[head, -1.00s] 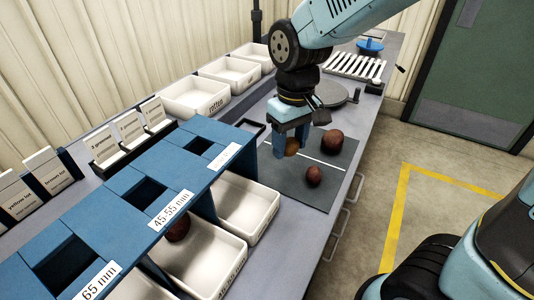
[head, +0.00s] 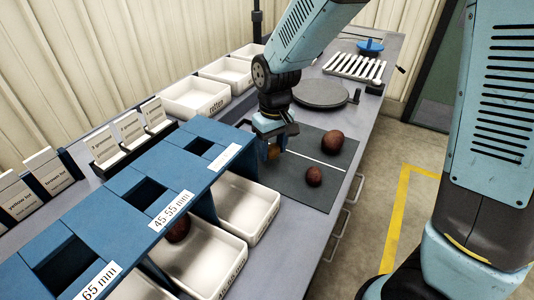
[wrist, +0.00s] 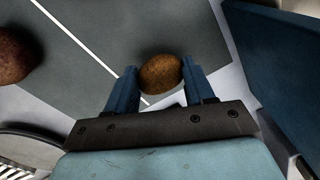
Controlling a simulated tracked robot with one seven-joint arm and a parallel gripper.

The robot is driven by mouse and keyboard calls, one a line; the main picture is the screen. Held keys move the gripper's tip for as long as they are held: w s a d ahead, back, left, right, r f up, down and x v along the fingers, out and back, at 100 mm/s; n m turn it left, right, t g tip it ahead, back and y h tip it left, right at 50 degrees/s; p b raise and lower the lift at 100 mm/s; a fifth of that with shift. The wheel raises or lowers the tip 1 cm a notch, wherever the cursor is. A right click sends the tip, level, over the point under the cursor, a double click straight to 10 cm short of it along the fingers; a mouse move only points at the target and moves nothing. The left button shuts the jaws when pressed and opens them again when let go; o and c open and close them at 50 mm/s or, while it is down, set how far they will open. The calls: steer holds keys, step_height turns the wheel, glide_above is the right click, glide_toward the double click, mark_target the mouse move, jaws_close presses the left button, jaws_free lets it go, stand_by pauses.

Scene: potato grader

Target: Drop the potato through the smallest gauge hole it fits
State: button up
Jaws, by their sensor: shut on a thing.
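My gripper (head: 273,150) is shut on a brown potato (wrist: 161,73), held between the blue fingers in the wrist view. It hangs above the left edge of the dark mat (head: 297,186), beside the blue gauge stand (head: 168,165). The stand's top has square holes: a small one (head: 199,146) at the far end, a middle one (head: 148,193) by the "45-55 mm" label, and a large one (head: 66,268) by a label reading "65 mm" in part. The far label is too small to read. Two reddish potatoes (head: 333,141) (head: 314,176) lie on the mat.
White bins (head: 262,224) stand under the gauge stand; one holds a reddish potato (head: 178,230). White trays (head: 193,104), one marked "rotten", line the back. Upright cards (head: 130,127) stand behind the stand. A round grey plate (head: 321,93) lies beyond the mat.

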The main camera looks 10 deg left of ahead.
steer(key=shift+f, duration=1.25)
steer(key=o, duration=1)
steer(key=shift+f, duration=0.1)
